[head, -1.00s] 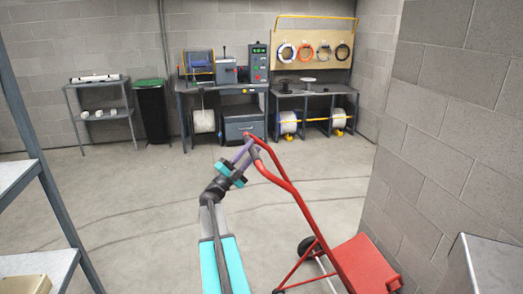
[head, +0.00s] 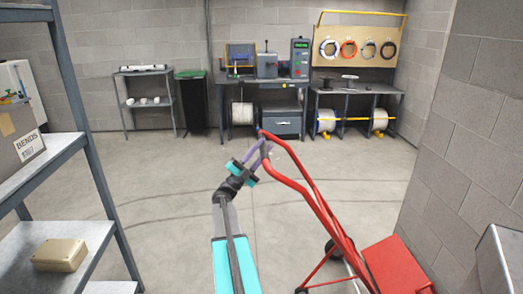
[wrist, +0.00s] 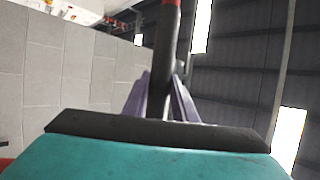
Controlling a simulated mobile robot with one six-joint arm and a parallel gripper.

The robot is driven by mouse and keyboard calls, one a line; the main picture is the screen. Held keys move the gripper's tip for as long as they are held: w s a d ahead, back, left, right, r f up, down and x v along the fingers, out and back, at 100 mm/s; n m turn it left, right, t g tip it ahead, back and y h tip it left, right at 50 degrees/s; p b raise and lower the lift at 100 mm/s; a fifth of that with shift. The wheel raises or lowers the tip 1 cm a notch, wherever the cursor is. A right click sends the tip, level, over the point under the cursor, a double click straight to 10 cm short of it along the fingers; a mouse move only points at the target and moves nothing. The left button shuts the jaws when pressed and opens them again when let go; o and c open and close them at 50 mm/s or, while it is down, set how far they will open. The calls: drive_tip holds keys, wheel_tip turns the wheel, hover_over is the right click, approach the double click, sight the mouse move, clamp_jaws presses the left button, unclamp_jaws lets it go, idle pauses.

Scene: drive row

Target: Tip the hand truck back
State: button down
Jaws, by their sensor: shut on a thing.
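The red hand truck (head: 325,212) stands in front of me, right of centre in the head view. Its frame leans, with the handle end up and toward the middle of the room. Its red plate (head: 398,266) and a dark wheel show low at the right; its lowest part is cut off. My gripper (head: 264,148) is shut on the handle at the top of the frame. In the wrist view, the purple fingers (wrist: 160,100) stand on both sides of the dark handle grip (wrist: 163,65), with a red part beyond it.
A shelf rack (head: 85,150) with a box marked BENDS (head: 20,145) stands close on the left. A block wall (head: 465,140) and a grey metal box (head: 500,258) are close on the right. Workbenches (head: 265,82) line the back. The floor between is clear.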

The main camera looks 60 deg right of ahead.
drive_tip(key=c, duration=1.5)
unclamp_jaws()
drive_tip(key=shift+s+f, duration=0.25)
drive_tip(key=shift+f, duration=0.35)
drive_tip(key=shift+c, duration=0.2)
drive_tip(key=shift+o, duration=0.4)
drive_tip(key=shift+d+r, duration=0.1)
drive_tip(key=shift+w, duration=0.1)
drive_tip(key=shift+w, duration=0.1)
drive_tip(key=b+v, duration=0.1)
drive_tip(key=v, duration=1.2)
drive_tip(key=shift+a+b, duration=0.35)
drive_tip(key=shift+b, duration=0.05)
drive_tip(key=shift+w, duration=0.1)
